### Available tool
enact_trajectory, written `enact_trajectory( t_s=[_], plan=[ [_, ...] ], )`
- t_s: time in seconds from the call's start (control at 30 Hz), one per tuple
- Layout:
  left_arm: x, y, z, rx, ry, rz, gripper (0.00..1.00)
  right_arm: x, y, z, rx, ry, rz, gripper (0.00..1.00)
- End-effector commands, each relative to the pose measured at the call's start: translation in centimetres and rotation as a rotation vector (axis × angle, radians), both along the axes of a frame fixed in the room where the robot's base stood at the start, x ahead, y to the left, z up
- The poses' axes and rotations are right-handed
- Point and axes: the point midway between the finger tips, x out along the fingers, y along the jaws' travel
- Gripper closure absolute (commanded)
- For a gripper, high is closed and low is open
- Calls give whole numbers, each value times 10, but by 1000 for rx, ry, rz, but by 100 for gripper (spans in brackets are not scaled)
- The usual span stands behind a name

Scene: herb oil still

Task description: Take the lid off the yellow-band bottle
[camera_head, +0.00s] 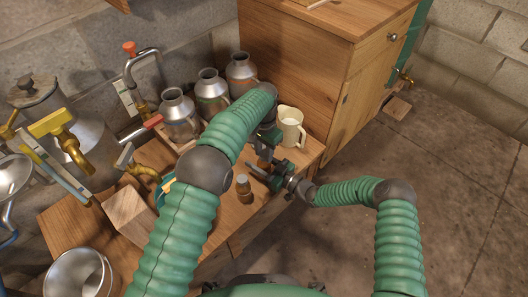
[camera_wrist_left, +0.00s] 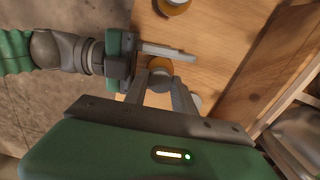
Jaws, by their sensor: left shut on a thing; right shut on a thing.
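An amber bottle (camera_head: 264,162) stands near the front edge of the wooden bench, between my two grippers. It also shows in the left wrist view (camera_wrist_left: 159,63); its band colour cannot be made out. My left gripper (camera_head: 266,150) points down from above, its fingers shut on the grey lid (camera_wrist_left: 160,80) at the bottle's top. My right gripper (camera_head: 262,171) reaches in from the right and is shut on the bottle's body, partly hidden. Whether lid and bottle touch cannot be told. A second small brown bottle (camera_head: 243,186) stands apart, to the left.
A cream jug (camera_head: 291,127) stands just behind the grippers. Several metal cans (camera_head: 211,92) line the back wall. A wooden block (camera_head: 129,214) and a steel bowl (camera_head: 78,275) are at the left. A wooden cabinet (camera_head: 298,50) rises behind; floor lies open at the right.

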Motion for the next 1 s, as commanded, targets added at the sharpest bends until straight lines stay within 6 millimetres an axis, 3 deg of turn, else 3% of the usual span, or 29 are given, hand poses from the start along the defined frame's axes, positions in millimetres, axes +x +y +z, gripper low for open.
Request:
enact_trajectory(
  t_s=[0.4, 0.6, 0.77, 1.0],
  plan=[
    [2, -2, 2, -1, -8, 1391, 100, -2, 3, 0, -1, -1, 7, 100],
    [2, -1, 3, 0, -8, 1999, 100, -3, 3, 0, -1, -1, 8, 100],
    [3, -1, 3, -2, -8, 2256, 100, -3, 3, 0, -1, -1, 8, 100],
    [2, -1, 5, -5, -8, 2267, 100, -3, 3, 0, -1, -1, 7, 100]
  ],
)
